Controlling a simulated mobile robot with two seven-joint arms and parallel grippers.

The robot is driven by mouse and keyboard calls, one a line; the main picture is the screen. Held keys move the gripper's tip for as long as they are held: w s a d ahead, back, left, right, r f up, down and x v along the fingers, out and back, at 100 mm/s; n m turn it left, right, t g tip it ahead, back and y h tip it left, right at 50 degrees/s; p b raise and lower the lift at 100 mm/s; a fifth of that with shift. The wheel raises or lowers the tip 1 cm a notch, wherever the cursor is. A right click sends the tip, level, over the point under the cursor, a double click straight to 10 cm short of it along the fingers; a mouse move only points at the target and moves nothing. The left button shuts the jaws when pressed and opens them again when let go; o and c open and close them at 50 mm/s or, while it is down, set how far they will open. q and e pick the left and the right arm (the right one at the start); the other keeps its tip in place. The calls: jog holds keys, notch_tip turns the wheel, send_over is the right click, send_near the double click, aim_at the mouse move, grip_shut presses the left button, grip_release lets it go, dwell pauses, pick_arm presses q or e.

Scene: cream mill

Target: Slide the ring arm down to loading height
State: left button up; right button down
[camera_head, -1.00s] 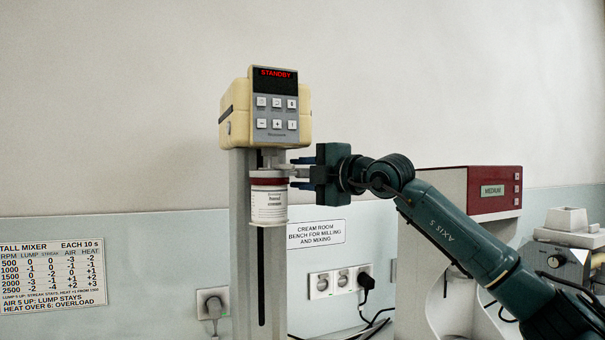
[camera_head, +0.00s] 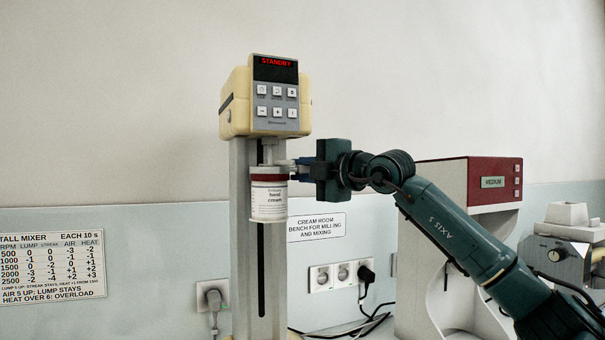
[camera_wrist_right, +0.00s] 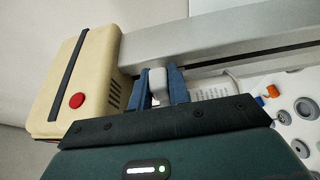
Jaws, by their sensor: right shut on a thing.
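The tall mixer (camera_head: 275,100) has a cream head with a STANDBY display, on a grey column (camera_head: 242,240) with a dark vertical slot. A white hand cream jar (camera_head: 268,201) with a dark red band near its top hangs upright in front of the column, below the head, with the stirrer shaft above it. My right gripper (camera_head: 292,166) reaches in from the right beside the jar's top. In the right wrist view, its blue fingers (camera_wrist_right: 160,80) are shut on a light grey grip (camera_wrist_right: 157,84) beside the column. The ring arm itself is mostly hidden. My left gripper is not in view.
A mixing chart (camera_head: 52,265) is on the wall at left. Wall sockets (camera_head: 338,275) with plugged cables are right of the column. A red and white machine (camera_head: 495,185) labelled MEDIUM and a grey device (camera_head: 568,245) stand at right, behind my arm.

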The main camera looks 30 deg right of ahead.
jog(key=shift+f+b, duration=0.35)
jog(key=shift+f, duration=0.4)
jog(key=shift+r, duration=0.1)
jog(key=c, duration=1.3)
grip_release()
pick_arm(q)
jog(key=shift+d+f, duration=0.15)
pick_arm(e)
jog(key=shift+s+d, duration=0.1)
jog(key=shift+s, duration=0.15)
pick_arm(q)
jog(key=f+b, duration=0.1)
jog(key=b, duration=0.1)
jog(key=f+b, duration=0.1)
jog(key=b, duration=0.1)
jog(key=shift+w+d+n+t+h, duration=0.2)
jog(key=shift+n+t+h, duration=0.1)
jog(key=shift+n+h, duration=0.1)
pick_arm(e)
jog(key=v, duration=1.2)
jog(key=shift+s+d, duration=0.15)
jog(key=shift+s, duration=0.15)
